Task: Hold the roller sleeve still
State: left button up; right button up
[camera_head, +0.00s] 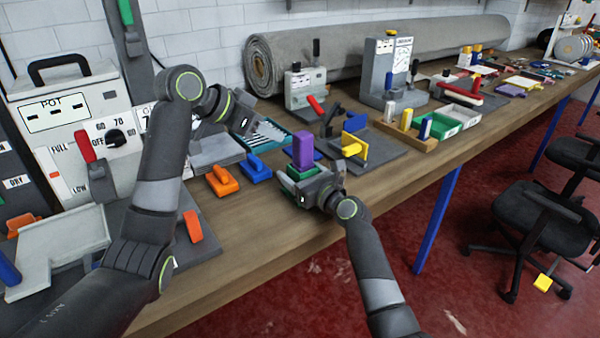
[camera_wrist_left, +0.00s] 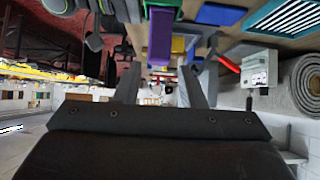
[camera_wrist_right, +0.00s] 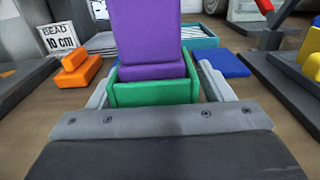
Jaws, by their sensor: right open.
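A purple upright block (camera_head: 303,150) stands in a green open-topped holder (camera_head: 302,172) near the bench's front edge. Both show close in the right wrist view, the purple block (camera_wrist_right: 147,35) rising from the green holder (camera_wrist_right: 152,92). I cannot tell which part is the roller sleeve. My right gripper (camera_head: 300,188) is open, its fingers on either side of the green holder; contact is unclear. My left gripper (camera_head: 243,112) is open and empty, above the bench, up and left of the purple block. The left wrist view shows its spread fingers (camera_wrist_left: 160,88) and the purple block (camera_wrist_left: 162,38) beyond.
An orange block (camera_head: 222,180) and a blue block (camera_head: 255,168) lie left of the holder. A teal tray (camera_head: 268,136) is behind. A yellow-handled fixture (camera_head: 350,148) stands to the right. A rolled grey rug (camera_head: 400,42) lies along the wall. Bare bench (camera_head: 250,225) lies in front.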

aim_at(302, 133)
jog(key=c, duration=1.1)
pick_arm(q)
jog(key=o, duration=0.4)
jog(key=shift+w, duration=0.1)
jog(key=shift+o, duration=0.4)
jog(key=w+d+r+g+y, duration=0.1)
jog(key=w+d+r+y, duration=0.1)
jog(key=w, duration=0.1)
jog(key=shift+w+d+r+g, duration=0.2)
jog(key=shift+d+r+g, duration=0.05)
jog(key=shift+d+g, duration=0.15)
jog(key=d+f+y, duration=0.1)
jog(key=f, duration=0.2)
jog(key=w+d+f+g, duration=0.1)
jog(key=d+f, duration=0.1)
jog(key=f, duration=0.1)
jog(key=w+d+f+y, duration=0.1)
jog(key=d+f, duration=0.1)
jog(key=f, duration=0.1)
jog(key=shift+w+d+g+y, duration=0.2)
jog(key=shift+d+g+y, duration=0.05)
jog(key=shift+g+y, duration=0.05)
